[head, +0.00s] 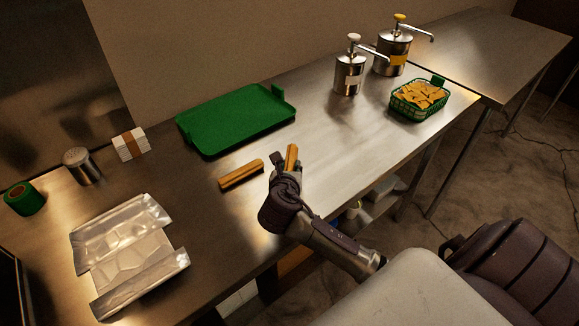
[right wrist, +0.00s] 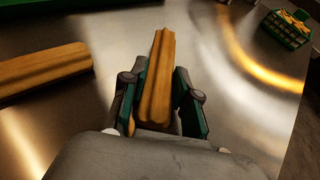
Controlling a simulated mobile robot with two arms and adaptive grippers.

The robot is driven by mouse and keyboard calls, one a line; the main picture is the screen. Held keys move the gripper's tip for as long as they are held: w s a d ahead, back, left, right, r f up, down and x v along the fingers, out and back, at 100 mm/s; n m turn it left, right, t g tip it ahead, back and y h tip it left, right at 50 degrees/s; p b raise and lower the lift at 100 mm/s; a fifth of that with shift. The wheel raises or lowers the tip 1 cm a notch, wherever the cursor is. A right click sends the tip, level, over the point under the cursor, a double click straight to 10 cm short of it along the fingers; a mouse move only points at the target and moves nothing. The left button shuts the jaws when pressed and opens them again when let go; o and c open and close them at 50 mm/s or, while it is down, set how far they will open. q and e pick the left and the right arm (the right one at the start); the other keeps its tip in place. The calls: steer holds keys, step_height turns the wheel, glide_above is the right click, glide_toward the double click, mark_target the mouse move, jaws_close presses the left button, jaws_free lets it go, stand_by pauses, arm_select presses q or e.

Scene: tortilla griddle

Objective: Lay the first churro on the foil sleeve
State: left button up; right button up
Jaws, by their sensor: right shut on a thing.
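My right gripper (head: 285,163) is over the steel counter, shut on a churro (head: 292,157). In the right wrist view the held churro (right wrist: 158,82) stands between the two fingers of the gripper (right wrist: 160,100), its far end pointing away. A second churro (head: 241,174) lies on the counter just left of the gripper; it also shows in the right wrist view (right wrist: 45,72). The foil sleeve (head: 130,262) lies open on the counter at the lower left, with raised, crumpled sides and nothing on it. My left gripper is not in view.
A green tray (head: 237,118) lies behind the churros. Two pump dispensers (head: 349,72) and a green basket of chips (head: 419,100) stand at the right. Counter between churro and foil is clear.

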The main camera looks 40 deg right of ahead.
steer(key=o, duration=1)
steer(key=shift+f, duration=0.1)
